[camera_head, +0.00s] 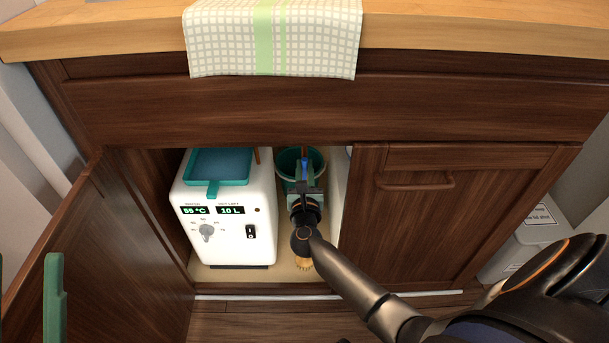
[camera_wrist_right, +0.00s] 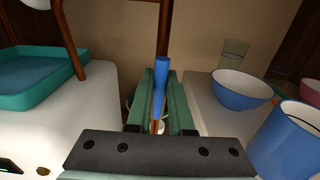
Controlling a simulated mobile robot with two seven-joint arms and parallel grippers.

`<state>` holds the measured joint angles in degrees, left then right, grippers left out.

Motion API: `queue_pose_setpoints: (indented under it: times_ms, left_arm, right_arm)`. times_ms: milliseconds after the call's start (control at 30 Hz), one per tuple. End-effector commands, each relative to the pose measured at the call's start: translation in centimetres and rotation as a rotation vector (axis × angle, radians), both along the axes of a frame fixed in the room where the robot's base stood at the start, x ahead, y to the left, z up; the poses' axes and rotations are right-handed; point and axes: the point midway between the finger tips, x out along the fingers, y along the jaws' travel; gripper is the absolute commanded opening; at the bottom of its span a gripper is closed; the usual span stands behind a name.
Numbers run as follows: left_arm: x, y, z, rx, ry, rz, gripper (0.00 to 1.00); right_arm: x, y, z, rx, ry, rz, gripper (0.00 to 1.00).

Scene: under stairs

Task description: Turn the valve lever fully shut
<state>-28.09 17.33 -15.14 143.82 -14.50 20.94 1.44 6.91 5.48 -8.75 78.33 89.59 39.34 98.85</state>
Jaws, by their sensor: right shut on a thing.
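The blue valve lever (camera_wrist_right: 161,80) shows in the right wrist view between the green fingers of my right gripper (camera_wrist_right: 159,98). The gripper is shut on it, and the lever's blue top stands out beyond the fingers. In the head view my right gripper (camera_head: 305,176) reaches into the open cabinet, with a bit of the blue lever (camera_head: 304,166) at its tips. A copper pipe (camera_wrist_right: 166,35) rises behind the lever. The valve body is mostly hidden by the fingers. My left gripper (camera_head: 28,300) is open and empty at the lower left.
A white boiler unit (camera_head: 226,225) with a teal tray (camera_head: 220,166) on top stands close on the left. A teal bucket (camera_head: 287,163) is behind my right gripper. A blue bowl (camera_wrist_right: 242,87) and blue mug (camera_wrist_right: 288,140) stand right. The cabinet door (camera_head: 110,250) hangs open.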

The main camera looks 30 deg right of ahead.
Motion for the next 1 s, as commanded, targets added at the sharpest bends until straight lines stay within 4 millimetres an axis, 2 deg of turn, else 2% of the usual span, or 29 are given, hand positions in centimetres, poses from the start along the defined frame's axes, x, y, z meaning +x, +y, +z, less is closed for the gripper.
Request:
queue_pose_setpoints:
  times_ms: [133,433,833,1000]
  left_arm:
    - [0.0,0.0,0.0,0.0,0.0,0.0,0.46]
    - [0.0,0.0,0.0,0.001,0.0,0.001,0.46]
    - [0.0,0.0,0.0,0.001,0.0,0.001,0.46]
    - [0.0,0.0,0.0,0.001,0.0,0.0,0.46]
  right_arm:
    - [-0.2,-0.4,-0.1,0.058,-0.035,-0.001,0.0]
    - [-1.2,-1.9,-0.6,0.344,-0.21,-0.002,0.0]
    - [-1.3,-2.3,-0.5,0.393,-0.243,-0.003,0.0]
    - [-1.6,-2.9,-1.0,0.513,-0.319,-0.004,0.0]
